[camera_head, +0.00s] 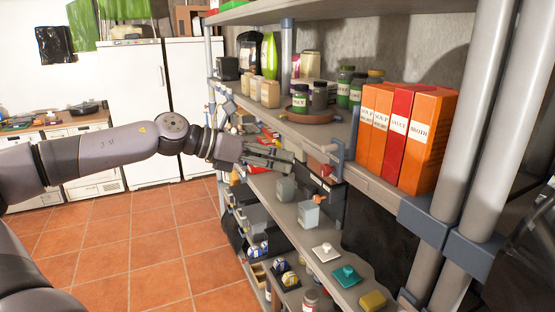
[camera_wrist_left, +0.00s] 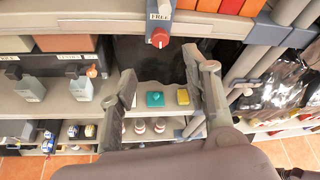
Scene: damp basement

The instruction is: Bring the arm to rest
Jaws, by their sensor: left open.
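My left arm (camera_head: 110,150) reaches in from the left of the head view, stretched out toward a grey metal shelf rack. My left gripper (camera_head: 280,158) is in front of the rack, just below the shelf with the jars and boxes. In the left wrist view its two fingers (camera_wrist_left: 160,65) stand wide apart with nothing between them but the rack behind. The gripper looks empty. My right gripper is in neither view.
Orange and red boxes (camera_head: 405,135) and a brown tray (camera_head: 310,117) with jars stand on the shelf. Dispenser bottles (camera_head: 308,214), a teal item (camera_head: 346,275) and a yellow block (camera_head: 373,300) are lower. Tiled floor (camera_head: 130,250) left of the rack is clear.

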